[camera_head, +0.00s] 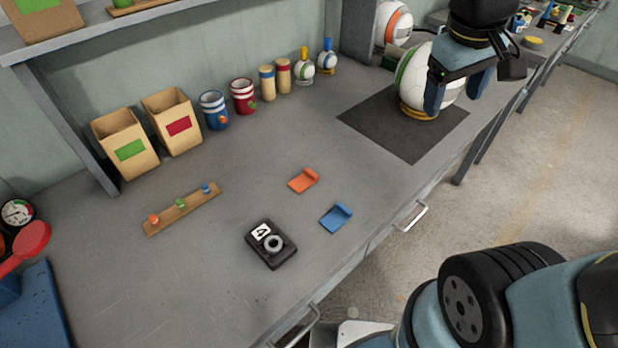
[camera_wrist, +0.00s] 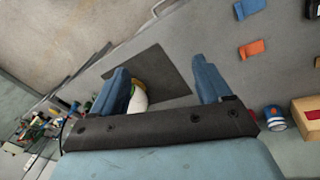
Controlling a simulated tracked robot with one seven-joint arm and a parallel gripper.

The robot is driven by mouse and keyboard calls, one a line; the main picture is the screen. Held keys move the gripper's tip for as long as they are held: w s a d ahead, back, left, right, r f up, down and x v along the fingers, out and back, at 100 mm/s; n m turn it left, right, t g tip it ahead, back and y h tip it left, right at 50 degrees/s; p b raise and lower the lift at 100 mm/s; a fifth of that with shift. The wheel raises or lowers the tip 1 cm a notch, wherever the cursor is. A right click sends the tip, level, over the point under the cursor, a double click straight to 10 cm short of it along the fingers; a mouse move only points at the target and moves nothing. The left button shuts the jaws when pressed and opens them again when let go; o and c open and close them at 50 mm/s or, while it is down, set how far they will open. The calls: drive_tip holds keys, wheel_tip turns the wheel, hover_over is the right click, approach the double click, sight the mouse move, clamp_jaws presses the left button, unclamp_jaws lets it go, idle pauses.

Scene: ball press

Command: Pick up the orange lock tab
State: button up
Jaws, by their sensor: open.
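The orange lock tab (camera_head: 303,180) lies flat on the grey workbench (camera_head: 330,260), near its middle, with one raised end. A blue tab (camera_head: 336,217) of similar shape lies a little nearer the front edge. My gripper (camera_head: 462,88) is open and empty, high at the right, in front of the white ball (camera_head: 410,78) on the dark mat (camera_head: 372,122). It is well to the right of the orange tab and apart from it. In the wrist view the orange tab (camera_wrist: 251,49) is beyond the right finger of my gripper (camera_wrist: 163,84), and the blue tab (camera_wrist: 249,8) is above it.
A black device (camera_head: 270,244) with a "4" label and a wooden strip with pegs (camera_head: 182,209) lie left of the tabs. Cardboard boxes (camera_head: 172,122), jars (camera_head: 243,96) and small balls (camera_head: 304,67) line the back. The bench around the orange tab is clear.

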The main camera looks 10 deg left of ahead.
drive_tip(key=w+a+f+n+h, duration=0.2)
drive_tip(key=a+f+n+h, duration=0.1)
drive_tip(key=a+f+n, duration=0.4)
drive_tip(key=w+a+f+n+h, duration=0.2)
drive_tip(key=a+f+n+h, duration=0.15)
drive_tip(key=a, duration=0.55)
drive_tip(key=s+a+f+n+t, duration=0.2)
drive_tip(key=a+f+n, duration=0.2)
drive_tip(key=a+f, duration=0.1)
drive_tip(key=s+a+f+n+t, duration=0.3)
drive_tip(key=a+f+n, duration=0.1)
drive_tip(key=a+f, duration=0.1)
drive_tip(key=s+a+f+n+t, duration=0.2)
drive_tip(key=a+f+n, duration=0.2)
drive_tip(key=a, duration=0.3)
drive_tip(key=shift+s+a+f+t, duration=0.1)
drive_tip(key=shift+s+f+t, duration=0.1)
drive_tip(key=shift+f+t, duration=0.2)
approach(309, 173)
drive_tip(key=x, duration=0.3)
drive_tip(key=shift+d+f, duration=0.2)
drive_tip(key=shift+f, duration=0.1)
drive_tip(key=shift+x, duration=2.7)
drive_tip(key=shift+w+r, duration=0.1)
drive_tip(key=shift+r, duration=0.05)
drive_tip(key=shift+c, duration=0.3)
drive_tip(key=shift+a+h, duration=0.1)
drive_tip(key=shift+h, duration=0.15)
drive_tip(key=c, duration=1.1)
